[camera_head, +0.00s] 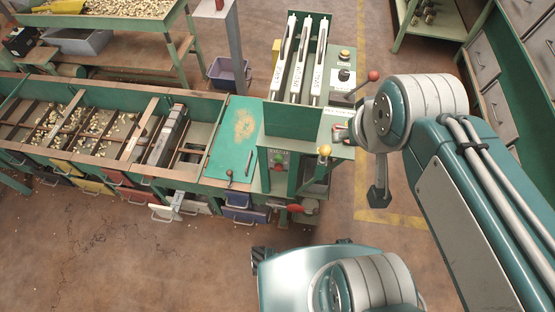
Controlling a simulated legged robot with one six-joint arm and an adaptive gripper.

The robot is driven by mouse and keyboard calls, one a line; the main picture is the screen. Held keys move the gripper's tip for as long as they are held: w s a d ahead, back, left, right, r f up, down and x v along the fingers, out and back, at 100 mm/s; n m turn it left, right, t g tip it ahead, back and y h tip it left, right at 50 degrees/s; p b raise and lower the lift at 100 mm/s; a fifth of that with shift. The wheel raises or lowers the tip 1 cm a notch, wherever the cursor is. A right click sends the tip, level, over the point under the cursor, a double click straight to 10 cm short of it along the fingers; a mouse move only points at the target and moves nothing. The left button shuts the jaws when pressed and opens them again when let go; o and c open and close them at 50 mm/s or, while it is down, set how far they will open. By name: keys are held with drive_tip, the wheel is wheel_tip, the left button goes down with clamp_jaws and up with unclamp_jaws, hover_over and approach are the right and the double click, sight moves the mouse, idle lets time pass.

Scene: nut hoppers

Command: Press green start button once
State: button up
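My arm comes in from the right and bends at a large grey joint. A dark end part, seemingly my gripper (378,198), hangs below this joint, to the right of the panel and apart from it. Its fingers are not clear, so I cannot tell whether it is open or shut.
A yellow-knobbed lever (324,151) and a red-knobbed lever (373,76) stick out near my arm. A red handle (289,207) is below the panel. A long sorting table (92,92) with nuts runs left. Floor in front is clear.

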clamp_jaws()
idle(1.0)
